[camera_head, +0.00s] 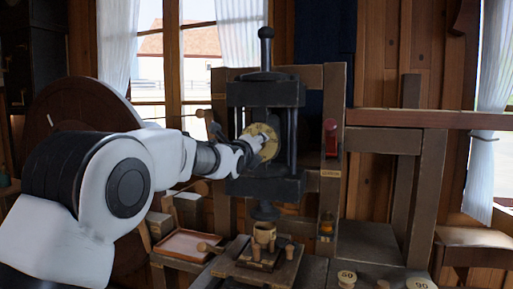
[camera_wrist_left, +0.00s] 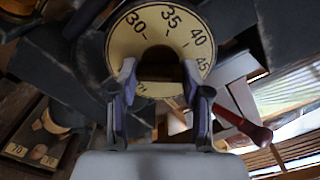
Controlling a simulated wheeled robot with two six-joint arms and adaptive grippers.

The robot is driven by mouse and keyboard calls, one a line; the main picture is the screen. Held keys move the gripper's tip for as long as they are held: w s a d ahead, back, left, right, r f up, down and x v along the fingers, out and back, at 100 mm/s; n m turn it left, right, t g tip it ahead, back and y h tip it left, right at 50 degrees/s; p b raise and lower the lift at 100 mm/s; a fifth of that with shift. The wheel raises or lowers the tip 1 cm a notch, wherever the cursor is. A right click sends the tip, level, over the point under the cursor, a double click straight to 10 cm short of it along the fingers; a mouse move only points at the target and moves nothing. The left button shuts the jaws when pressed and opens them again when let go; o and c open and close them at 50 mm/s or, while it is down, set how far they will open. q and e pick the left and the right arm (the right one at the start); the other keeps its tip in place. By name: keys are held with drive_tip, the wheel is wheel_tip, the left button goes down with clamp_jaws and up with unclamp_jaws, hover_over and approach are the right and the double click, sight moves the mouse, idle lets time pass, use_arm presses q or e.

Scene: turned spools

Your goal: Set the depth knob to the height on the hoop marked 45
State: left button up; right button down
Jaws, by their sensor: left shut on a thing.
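The depth dial, a cream hoop (camera_head: 268,134), is on the front of the dark press (camera_head: 266,93). In the left wrist view the hoop (camera_wrist_left: 124,45) shows 30, 35, 40 and 45, with 35 near the top and 45 at the right. The dark knob (camera_wrist_left: 160,66) is at its middle. My left gripper (camera_wrist_left: 160,76) is shut on the knob, one finger on each side. In the head view this gripper (camera_head: 252,146) partly covers the dial. I cannot tell which number the knob is set to. My right gripper is not in view.
Round pieces marked 50 (camera_head: 347,277) and 90 (camera_head: 418,284) are at the front right. A red-handled item (camera_head: 331,138) is right of the press.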

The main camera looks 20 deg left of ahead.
use_arm(q)
drive_tip(key=shift+f, duration=0.1)
drive_tip(key=o, duration=1.2)
drive_tip(key=shift+c, duration=0.2)
drive_tip(key=s, duration=1.2)
drive_tip(key=shift+a, duration=0.2)
